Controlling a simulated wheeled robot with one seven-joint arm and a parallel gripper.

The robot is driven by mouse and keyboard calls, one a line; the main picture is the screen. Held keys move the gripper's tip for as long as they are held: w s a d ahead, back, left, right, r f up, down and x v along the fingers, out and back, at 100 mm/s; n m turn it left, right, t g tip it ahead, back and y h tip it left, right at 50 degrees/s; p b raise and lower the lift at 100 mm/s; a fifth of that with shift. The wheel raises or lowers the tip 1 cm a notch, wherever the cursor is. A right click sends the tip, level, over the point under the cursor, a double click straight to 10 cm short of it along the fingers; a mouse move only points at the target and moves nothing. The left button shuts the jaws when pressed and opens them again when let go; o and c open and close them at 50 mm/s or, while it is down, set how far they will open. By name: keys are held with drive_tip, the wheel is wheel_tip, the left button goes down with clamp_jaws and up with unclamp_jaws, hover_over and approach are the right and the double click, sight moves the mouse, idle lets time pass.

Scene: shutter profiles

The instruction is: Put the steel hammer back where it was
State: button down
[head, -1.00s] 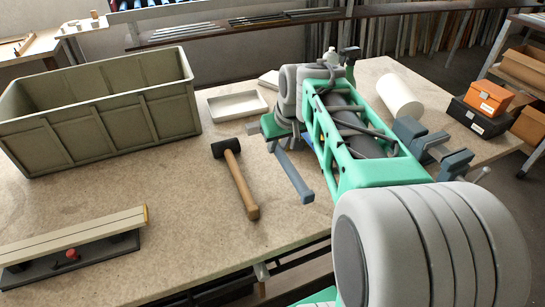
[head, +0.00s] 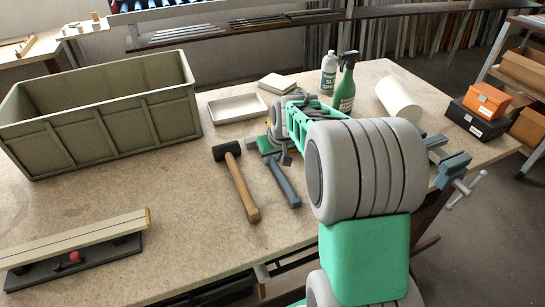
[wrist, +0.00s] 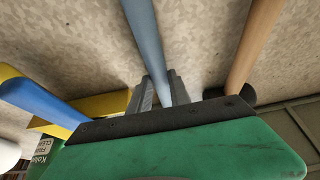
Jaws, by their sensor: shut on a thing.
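The steel hammer shows as a blue-grey handle (head: 286,187) on the bench side of my gripper; its head is hidden. In the wrist view the handle (wrist: 147,35) runs between the two grey fingers. My gripper (wrist: 163,90) is shut on it; in the head view my gripper (head: 280,158) is partly hidden by my arm. The hammer is low over or on the bench; I cannot tell if it touches. A mallet with black head and wooden handle (head: 241,185) lies just left of it, also in the wrist view (wrist: 257,45).
The workbench (head: 130,205) has a grey-green crate (head: 105,125) at back left and a white tray (head: 238,107) behind the mallet. Two bottles (head: 345,85), a white roll (head: 398,98) and a blue-grey vise (head: 452,165) stand right. A profile (head: 75,243) lies front left.

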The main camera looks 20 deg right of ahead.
sight(278, 170)
drive_tip(key=c, duration=1.2)
unclamp_jaws()
drive_tip(key=shift+r, duration=0.25)
drive_tip(key=v, duration=1.1)
drive_tip(key=shift+g, duration=0.9)
drive_tip(key=s+a+f, duration=0.2)
drive_tip(key=s+a, duration=0.1)
drive_tip(key=s, duration=0.3)
drive_tip(key=s+a+f, duration=0.2)
drive_tip(key=s+a, duration=0.2)
drive_tip(key=s, duration=0.2)
drive_tip(key=s+a+f, duration=0.3)
drive_tip(key=s+a, duration=0.1)
drive_tip(key=s, duration=0.2)
drive_tip(key=shift+s+a+f+b, duration=0.1)
drive_tip(key=shift+a+b, duration=0.1)
drive_tip(key=shift+b, duration=0.1)
